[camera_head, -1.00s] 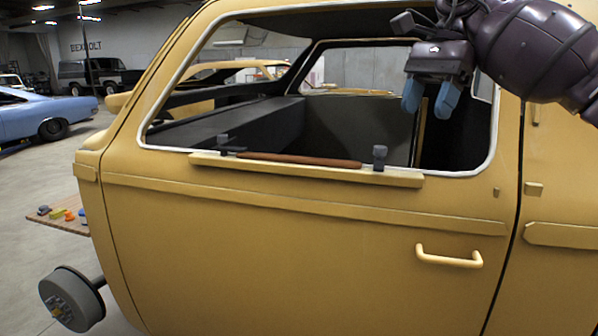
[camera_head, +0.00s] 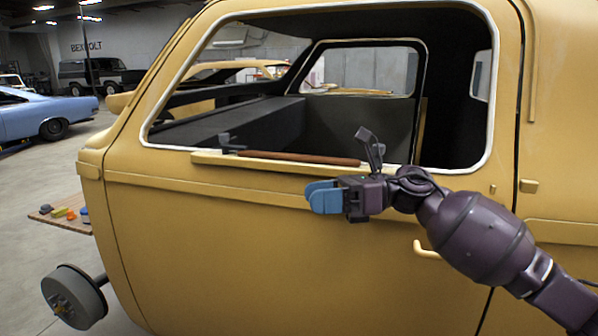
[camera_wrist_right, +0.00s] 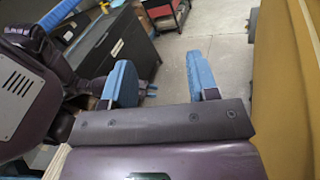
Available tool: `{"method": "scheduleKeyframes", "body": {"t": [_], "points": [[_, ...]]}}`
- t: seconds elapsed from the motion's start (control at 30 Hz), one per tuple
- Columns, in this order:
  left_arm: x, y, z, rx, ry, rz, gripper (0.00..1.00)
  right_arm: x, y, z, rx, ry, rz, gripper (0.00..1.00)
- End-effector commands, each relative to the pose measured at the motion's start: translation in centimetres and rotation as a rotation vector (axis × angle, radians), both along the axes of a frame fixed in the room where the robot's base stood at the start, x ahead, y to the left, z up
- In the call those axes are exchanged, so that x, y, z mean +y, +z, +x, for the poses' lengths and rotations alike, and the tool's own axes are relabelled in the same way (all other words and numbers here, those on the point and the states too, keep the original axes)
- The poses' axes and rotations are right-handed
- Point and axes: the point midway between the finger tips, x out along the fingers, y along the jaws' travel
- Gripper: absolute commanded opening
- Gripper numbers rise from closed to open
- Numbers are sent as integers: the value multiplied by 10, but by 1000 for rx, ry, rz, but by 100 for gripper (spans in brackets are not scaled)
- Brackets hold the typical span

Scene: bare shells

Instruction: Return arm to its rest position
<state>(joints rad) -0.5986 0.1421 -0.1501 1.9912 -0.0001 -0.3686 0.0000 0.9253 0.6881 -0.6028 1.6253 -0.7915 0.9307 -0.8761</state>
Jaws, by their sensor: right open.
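My right arm comes in from the right in the head view, low in front of the yellow car body (camera_head: 230,250). My right gripper (camera_head: 322,197) has blue fingers pointing left, in front of the door just below the window sill ledge (camera_head: 225,160). My left gripper does not show in the head view.
A reddish-brown rod (camera_head: 300,158) lies along the sill ledge by a dark clamp-like piece (camera_head: 228,143). A door handle (camera_head: 425,250) is partly behind my arm. The yellow panel stands close at right in the wrist view. A low board (camera_head: 65,213) holds small coloured items.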

Motion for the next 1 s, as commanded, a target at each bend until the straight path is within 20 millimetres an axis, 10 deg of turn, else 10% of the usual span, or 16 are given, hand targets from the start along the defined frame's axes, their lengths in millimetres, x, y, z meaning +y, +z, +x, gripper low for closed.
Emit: {"method": "scheduleKeyframes", "body": {"t": [0.47, 0.77, 1.0], "points": [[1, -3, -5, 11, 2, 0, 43, -43, -66, -2, 842, -490, 689, 54], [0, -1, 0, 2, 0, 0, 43, -119, -153, -24, 1417, -841, 1092, 54], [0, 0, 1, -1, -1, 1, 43, -179, -240, -84, 1857, -1152, 1408, 54]]}}
